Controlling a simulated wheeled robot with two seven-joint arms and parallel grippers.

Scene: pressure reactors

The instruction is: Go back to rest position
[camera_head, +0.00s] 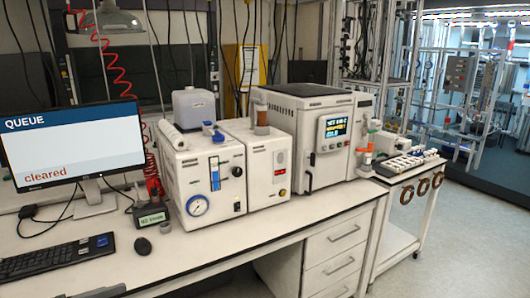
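A dark piece (98,292) pokes in at the bottom edge on the left, in front of the keyboard. It looks like the tip of my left gripper, but it is mostly cut off and I cannot tell whether it is open or shut. It is clear of the instruments. My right gripper is not in view. A monitor (72,145) at the left reads "QUEUE" and "cleared".
A side cart (410,172) stands at right. The bench front is mostly clear; open floor lies at right.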

